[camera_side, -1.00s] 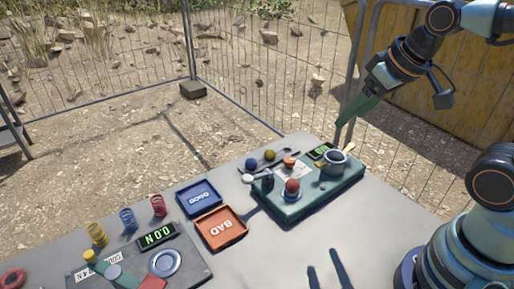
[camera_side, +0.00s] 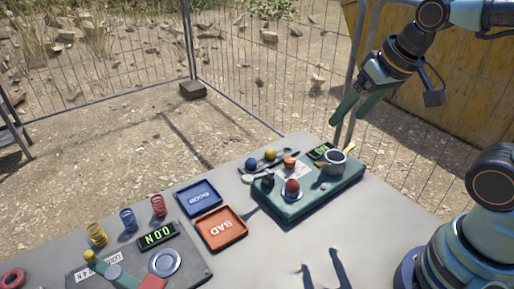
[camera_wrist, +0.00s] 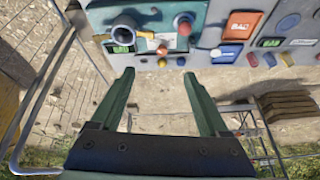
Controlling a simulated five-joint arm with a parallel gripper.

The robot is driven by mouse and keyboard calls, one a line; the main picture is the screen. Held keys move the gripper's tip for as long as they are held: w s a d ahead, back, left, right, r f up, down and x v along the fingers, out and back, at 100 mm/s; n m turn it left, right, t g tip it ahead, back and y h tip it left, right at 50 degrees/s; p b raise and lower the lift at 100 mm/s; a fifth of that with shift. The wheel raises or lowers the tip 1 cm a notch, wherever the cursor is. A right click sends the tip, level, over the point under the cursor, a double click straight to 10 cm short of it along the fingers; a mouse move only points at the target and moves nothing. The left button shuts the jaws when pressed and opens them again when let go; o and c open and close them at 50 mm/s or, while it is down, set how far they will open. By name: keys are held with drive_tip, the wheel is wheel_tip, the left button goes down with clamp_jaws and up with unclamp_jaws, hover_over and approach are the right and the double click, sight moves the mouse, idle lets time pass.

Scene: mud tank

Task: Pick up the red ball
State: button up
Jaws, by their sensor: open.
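The red ball (camera_side: 292,186) sits on a small round holder on top of the green box (camera_side: 318,198), near its front left. It also shows in the wrist view (camera_wrist: 184,27), near the top and right of centre. My gripper (camera_side: 347,121) is open and empty, raised in the air above and behind the box, well apart from the ball. In the wrist view my gripper's two green fingers (camera_wrist: 160,75) are spread wide with only ground between them.
Blue GOOD tray (camera_side: 199,197) and orange BAD tray (camera_side: 221,229) are left. A wire fence (camera_side: 235,85) stands behind.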

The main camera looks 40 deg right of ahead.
drive_tip(key=w+a+f+m+g, duration=0.2)
drive_tip(key=w+m, duration=0.2)
drive_tip(key=m, duration=0.4)
drive_tip(key=m+g, duration=0.3)
drive_tip(key=m, duration=0.8)
hover_over(294, 180)
drive_tip(key=f, duration=1.2)
drive_tip(key=shift+d+f, duration=0.15)
drive_tip(key=shift+d, duration=0.15)
drive_tip(key=shift+a+f, duration=0.15)
drive_tip(key=shift+f, duration=1.25)
drive_tip(key=shift+a+f, duration=0.15)
drive_tip(key=shift+f, duration=1.2)
clamp_jaws()
